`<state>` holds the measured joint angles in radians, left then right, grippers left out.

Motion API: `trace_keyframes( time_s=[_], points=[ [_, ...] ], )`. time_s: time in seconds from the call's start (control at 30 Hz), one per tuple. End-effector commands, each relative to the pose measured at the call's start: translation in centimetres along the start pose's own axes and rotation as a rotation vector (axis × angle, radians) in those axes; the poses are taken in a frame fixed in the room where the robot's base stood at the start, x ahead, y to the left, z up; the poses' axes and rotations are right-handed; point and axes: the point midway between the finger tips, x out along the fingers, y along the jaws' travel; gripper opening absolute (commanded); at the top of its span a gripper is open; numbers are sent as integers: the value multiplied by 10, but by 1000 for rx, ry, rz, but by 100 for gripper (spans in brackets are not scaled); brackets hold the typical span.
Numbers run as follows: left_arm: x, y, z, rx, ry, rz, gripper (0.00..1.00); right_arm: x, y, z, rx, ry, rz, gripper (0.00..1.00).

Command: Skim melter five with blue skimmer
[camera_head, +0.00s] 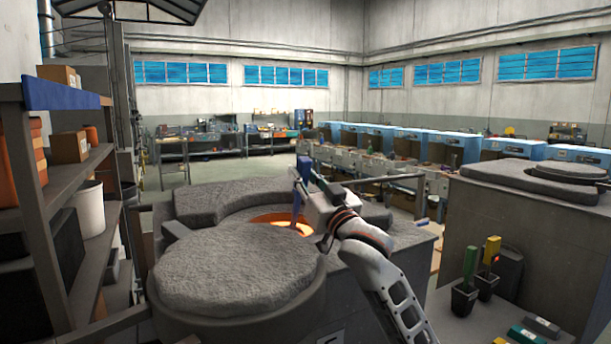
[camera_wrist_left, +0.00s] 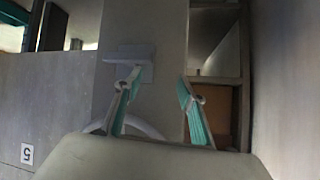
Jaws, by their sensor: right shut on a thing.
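The melter (camera_head: 375,262) stands in front of me, with an open well of glowing orange melt (camera_head: 284,220) in its top. A thick round grey lid (camera_head: 235,268) sits to the left and in front of the opening. My right gripper (camera_head: 303,178) is shut on the blue skimmer (camera_head: 296,205), whose blue shaft reaches down to the glowing opening. The skimmer's lower end is hidden. In the left wrist view, my left gripper (camera_wrist_left: 156,84) is open and empty, with teal finger pads. A label with the number 5 (camera_wrist_left: 27,153) shows on a grey side there, and a pale bracket (camera_wrist_left: 130,60) lies beyond the fingers.
At right, a green-handled tool (camera_head: 470,264) and a yellow-handled tool (camera_head: 491,253) stand in black cups by another grey melter (camera_head: 520,235). A shelf (camera_head: 75,180) with boxes and a white bucket (camera_head: 91,208) stands close at left. A rail (camera_head: 385,180) runs behind the melter.

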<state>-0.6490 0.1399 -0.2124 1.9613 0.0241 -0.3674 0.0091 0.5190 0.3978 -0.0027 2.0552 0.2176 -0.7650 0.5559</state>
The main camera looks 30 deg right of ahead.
Motion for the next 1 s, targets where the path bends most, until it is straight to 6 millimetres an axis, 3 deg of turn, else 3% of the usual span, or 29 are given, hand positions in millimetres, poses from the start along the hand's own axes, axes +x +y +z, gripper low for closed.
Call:
trace_keyframes(
  time_s=[0.6,1.0],
  points=[
    [-1,0,-2,0,1,0,40,36,0,12,1,2,0,0],
    [-1,0,-2,0,1,0,40,40,0,13,1,3,-1,0]
  ],
)
